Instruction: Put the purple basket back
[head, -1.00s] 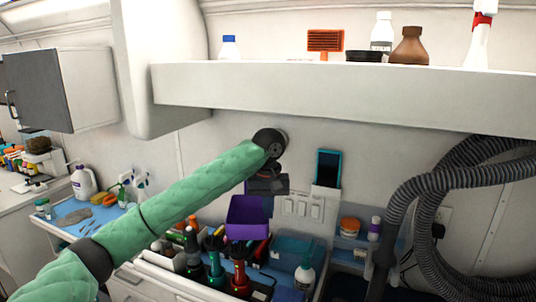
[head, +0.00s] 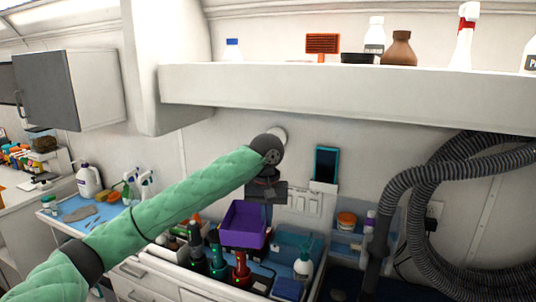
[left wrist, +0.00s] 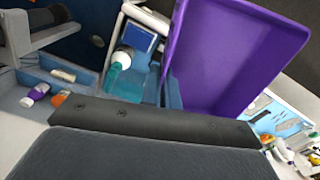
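The purple basket (head: 243,222) is an open-topped bin in the middle of the head view, above the clippers on the counter. It fills the upper right of the left wrist view (left wrist: 225,60), tilted there. My left gripper (head: 267,208) is at the basket's right side and appears shut on its wall; the fingertips are mostly hidden. My right gripper is in neither view.
Clippers, including a red one (head: 240,268), stand under the basket. A wall shelf (head: 350,88) juts out above my arm. A grey hose (head: 415,190) hangs at the right.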

